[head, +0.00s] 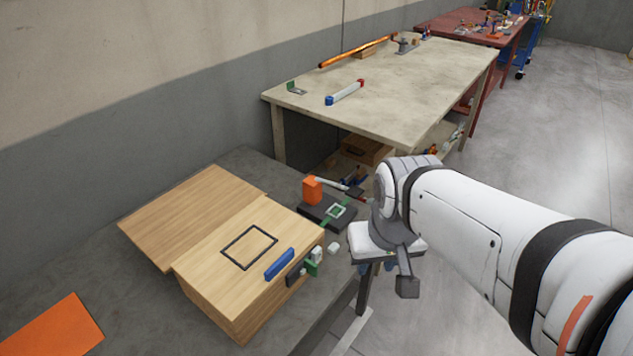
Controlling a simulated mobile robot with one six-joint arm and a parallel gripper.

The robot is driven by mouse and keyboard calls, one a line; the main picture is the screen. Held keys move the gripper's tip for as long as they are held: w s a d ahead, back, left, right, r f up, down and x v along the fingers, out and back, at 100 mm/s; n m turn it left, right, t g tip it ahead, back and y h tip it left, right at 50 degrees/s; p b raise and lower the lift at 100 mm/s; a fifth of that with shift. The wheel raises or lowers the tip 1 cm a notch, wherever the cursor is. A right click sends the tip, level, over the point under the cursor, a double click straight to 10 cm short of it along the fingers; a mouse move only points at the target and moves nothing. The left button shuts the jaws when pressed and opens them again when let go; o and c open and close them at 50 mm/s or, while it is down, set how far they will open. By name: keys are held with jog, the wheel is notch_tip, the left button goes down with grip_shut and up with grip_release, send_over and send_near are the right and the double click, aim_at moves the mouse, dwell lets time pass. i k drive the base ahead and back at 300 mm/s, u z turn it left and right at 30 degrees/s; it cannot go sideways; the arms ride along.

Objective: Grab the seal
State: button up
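A thin black rectangular ring, which looks like the seal (249,248), lies flat on top of a light wooden box (212,262). My gripper (404,278) hangs to the right of the box, past the edge of the dark bench and clear of the seal. One dark finger points downward. The other finger is not clearly visible, so the gap between them cannot be judged. I see nothing held in it.
A blue bar (279,264) lies beside the seal near the box's right edge. Small green, white and dark parts sit at the box's right side. An orange block (312,190) and dark device (327,212) stand behind. An orange sheet (52,327) lies front left.

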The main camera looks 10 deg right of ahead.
aim_at(334, 248)
jog(key=u, duration=2.3)
jog(key=k, duration=1.5)
jog(key=z, duration=1.25)
jog(key=i, duration=1)
jog(key=z, duration=0.15)
